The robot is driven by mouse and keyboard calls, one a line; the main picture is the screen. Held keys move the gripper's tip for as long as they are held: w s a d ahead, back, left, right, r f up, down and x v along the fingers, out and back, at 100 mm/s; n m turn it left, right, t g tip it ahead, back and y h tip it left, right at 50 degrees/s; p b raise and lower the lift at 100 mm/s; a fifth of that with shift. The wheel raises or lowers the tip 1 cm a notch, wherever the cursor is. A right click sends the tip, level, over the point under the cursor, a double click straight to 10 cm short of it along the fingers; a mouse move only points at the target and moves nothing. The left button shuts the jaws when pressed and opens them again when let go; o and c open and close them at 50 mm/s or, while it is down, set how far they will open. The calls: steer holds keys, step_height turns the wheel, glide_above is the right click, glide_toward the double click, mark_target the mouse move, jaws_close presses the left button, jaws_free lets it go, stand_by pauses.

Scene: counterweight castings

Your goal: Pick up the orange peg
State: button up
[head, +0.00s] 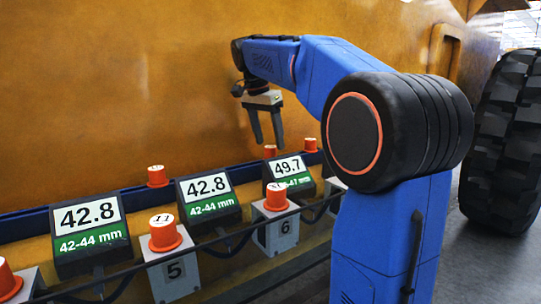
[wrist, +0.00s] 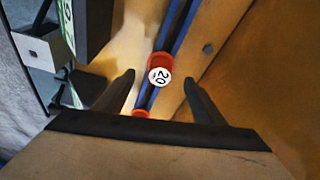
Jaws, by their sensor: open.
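Several orange pegs show. In the wrist view, an orange-red peg (wrist: 159,66) with a white top marked 20 stands by a blue rail, in the gap between my fingertips but apart from them. Part of a second orange one (wrist: 142,113) shows nearer the gripper's base. In the head view, an orange peg (head: 270,151) stands on the back rail just below my gripper (head: 270,145). Others on that rail are one at right (head: 310,145) and one at left (head: 157,176). My gripper is open and empty, pointing down. I cannot tell which peg the task means.
Display boxes reading 42.8 (head: 88,214), 42.8 (head: 206,186) and 49.7 (head: 288,168) stand in front of the blue rail (head: 130,194). An orange-yellow wall (head: 110,90) rises close behind.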

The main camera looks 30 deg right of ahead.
mark_target(270, 147)
steer(key=x, duration=0.4)
steer(key=shift+a+f, duration=0.15)
steer(key=c, duration=1.2)
steer(key=shift+o, duration=0.2)
step_height(270, 147, up, 10)
steer(key=shift+r, duration=0.1)
steer(key=shift+s, duration=0.1)
